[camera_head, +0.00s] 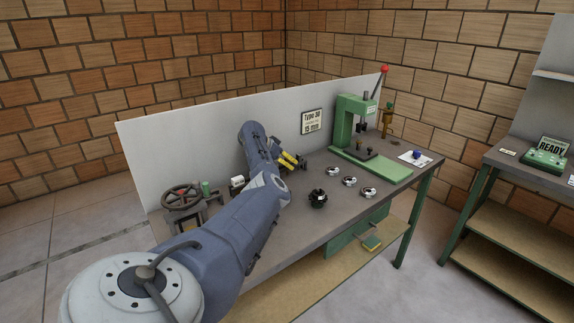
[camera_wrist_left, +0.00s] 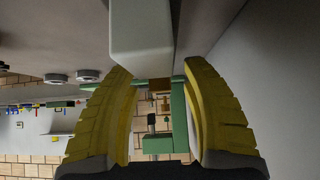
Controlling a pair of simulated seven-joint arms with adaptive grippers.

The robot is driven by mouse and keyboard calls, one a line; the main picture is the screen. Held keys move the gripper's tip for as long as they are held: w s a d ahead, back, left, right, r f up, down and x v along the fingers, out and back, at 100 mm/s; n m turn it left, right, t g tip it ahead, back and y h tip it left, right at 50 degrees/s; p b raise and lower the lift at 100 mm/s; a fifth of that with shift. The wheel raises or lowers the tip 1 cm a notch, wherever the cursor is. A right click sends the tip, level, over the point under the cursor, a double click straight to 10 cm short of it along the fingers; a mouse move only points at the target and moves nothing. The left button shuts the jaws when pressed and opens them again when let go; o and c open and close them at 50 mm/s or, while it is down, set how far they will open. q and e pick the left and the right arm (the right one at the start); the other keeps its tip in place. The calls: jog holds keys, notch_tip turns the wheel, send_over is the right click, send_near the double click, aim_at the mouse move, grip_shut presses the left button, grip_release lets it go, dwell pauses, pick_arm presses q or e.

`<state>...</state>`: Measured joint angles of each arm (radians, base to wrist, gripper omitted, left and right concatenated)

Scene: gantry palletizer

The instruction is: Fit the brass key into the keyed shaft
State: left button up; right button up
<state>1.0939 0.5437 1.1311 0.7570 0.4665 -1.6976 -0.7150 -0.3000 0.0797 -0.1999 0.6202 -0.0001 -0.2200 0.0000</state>
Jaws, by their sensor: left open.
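My left gripper (camera_head: 291,161) hangs over the back of the workbench, its yellow fingers pointing right toward the green press. In the left wrist view, which is upside down, its fingers (camera_wrist_left: 160,95) are spread with a gap between them. A pale block (camera_wrist_left: 141,35) shows close by at the top of that view; I cannot tell what it is. I cannot clearly identify the brass key or the keyed shaft. A small brownish piece (camera_head: 359,143) stands at the green press (camera_head: 344,128), and a brass-coloured fitting (camera_head: 387,116) stands behind it. My right gripper is not in view.
Several round metal parts (camera_head: 349,181) and a dark knob (camera_head: 318,198) sit on the workbench (camera_head: 300,214). A handwheel vise (camera_head: 182,197) stands at the left. A grey panel (camera_head: 215,137) with a sign (camera_head: 312,121) runs along the back. A second bench with a READY box (camera_head: 546,153) is at right.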

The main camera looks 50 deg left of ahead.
pick_arm(q)
jog(key=shift+w, duration=0.1)
grip_shut()
dwell(0.4)
